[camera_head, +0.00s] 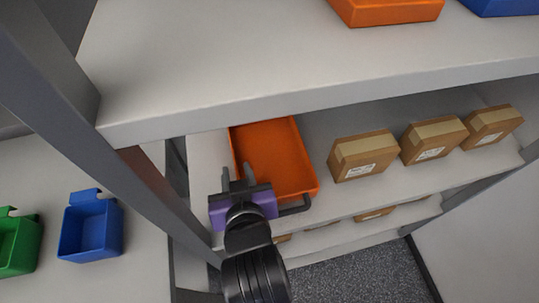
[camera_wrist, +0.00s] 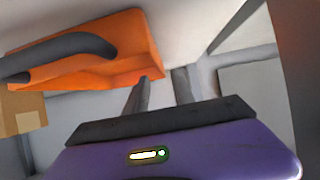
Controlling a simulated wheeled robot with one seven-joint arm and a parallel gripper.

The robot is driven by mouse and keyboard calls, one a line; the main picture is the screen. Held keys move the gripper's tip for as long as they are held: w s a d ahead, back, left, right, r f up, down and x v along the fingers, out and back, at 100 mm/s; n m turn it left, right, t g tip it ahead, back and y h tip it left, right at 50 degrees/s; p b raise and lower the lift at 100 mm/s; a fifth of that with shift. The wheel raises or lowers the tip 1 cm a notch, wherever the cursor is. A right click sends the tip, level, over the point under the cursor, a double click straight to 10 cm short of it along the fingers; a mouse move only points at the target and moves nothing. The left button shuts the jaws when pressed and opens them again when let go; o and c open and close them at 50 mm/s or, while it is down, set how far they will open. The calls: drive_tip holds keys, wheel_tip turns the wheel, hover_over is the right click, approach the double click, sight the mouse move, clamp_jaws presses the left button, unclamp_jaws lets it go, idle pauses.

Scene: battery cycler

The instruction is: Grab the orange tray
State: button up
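The orange tray (camera_head: 276,150) sits on the middle shelf, below the upper shelf board. A dark curved handle (camera_head: 297,206) sticks out from its near end. In the wrist view the tray (camera_wrist: 135,45) and its handle (camera_wrist: 65,47) are at the upper left. My gripper (camera_head: 238,176), with a purple body, is at the tray's near left corner, left of the handle. In the wrist view my gripper's two dark fingers (camera_wrist: 160,88) are apart with nothing between them. The handle is outside the fingers. Whether a finger touches the tray cannot be told.
Several cardboard boxes (camera_head: 363,156) stand right of the tray on its shelf. The upper shelf (camera_head: 250,60) overhangs and holds another orange tray (camera_head: 388,10) and a blue one (camera_head: 500,6). A grey upright post (camera_head: 95,130) stands left. Blue (camera_head: 90,228) and green (camera_head: 17,245) bins lie beyond it.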

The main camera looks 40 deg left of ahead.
sight(235, 164)
drive_tip(key=p+x, duration=0.1)
drive_tip(key=x, duration=0.6)
drive_tip(key=shift+f, duration=0.3)
clamp_jaws()
drive_tip(key=shift+r, duration=0.1)
idle(1.1)
